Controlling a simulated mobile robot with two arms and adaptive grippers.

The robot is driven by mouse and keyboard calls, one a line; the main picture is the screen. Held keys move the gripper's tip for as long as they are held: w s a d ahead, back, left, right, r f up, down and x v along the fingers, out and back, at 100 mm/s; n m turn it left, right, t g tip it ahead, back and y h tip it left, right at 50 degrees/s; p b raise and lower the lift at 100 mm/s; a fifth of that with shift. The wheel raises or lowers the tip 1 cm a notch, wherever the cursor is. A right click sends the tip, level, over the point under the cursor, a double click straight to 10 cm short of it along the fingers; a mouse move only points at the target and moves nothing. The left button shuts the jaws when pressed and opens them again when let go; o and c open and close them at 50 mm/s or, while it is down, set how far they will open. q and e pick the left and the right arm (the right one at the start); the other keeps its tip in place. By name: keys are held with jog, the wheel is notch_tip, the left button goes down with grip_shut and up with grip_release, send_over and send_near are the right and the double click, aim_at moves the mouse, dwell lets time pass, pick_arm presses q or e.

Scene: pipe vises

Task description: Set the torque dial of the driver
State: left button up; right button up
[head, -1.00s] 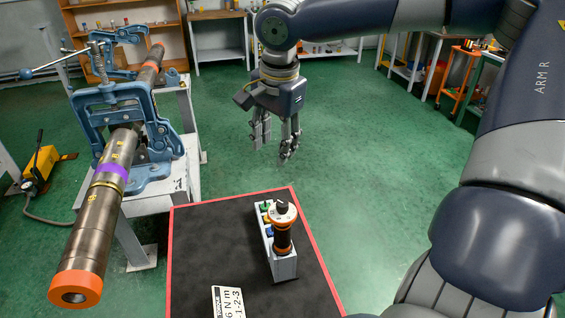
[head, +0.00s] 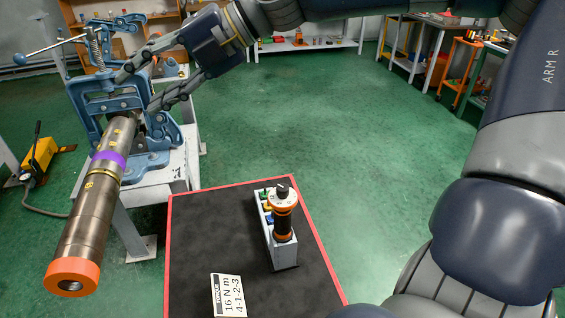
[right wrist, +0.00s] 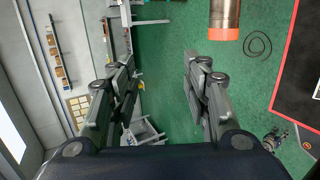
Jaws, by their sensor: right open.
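The driver (head: 283,222), black with orange bands and a dark top, stands upright in a grey holder (head: 284,255) on the black-topped table. Its dial marks are too small to read. A white card (head: 229,294) in front of it reads "TORQUE 16 N m 4-1-2-3". My right gripper (head: 138,90) is open, its fingers spread in front of the blue pipe vise (head: 90,110), well left of and beyond the driver. In the right wrist view its fingers (right wrist: 158,68) are apart with nothing between them. My left gripper is not in view.
A steel pipe (head: 92,215) with a purple band and orange end juts from the vise towards me. The red-edged black table (head: 200,230) has clear room left of the holder. A yellow pump (head: 40,158) sits on the green floor. Shelves and benches line the back.

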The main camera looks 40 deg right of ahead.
jog(key=s+d+f+n+g+h, duration=0.3)
jog(key=s+f+n+g, duration=0.1)
jog(key=s+f+n, duration=0.25)
jog(key=n+g+h, duration=0.3)
jog(key=n+h, duration=0.4)
jog(key=n, duration=0.2)
send_near(283, 187)
jog(key=f, duration=0.4)
jog(key=f+p, duration=0.1)
jog(key=f, duration=0.3)
jog(key=shift+w+a+f, duration=0.1)
jog(key=shift+w+f, duration=0.1)
jog(key=shift+f, duration=0.15)
grip_shut()
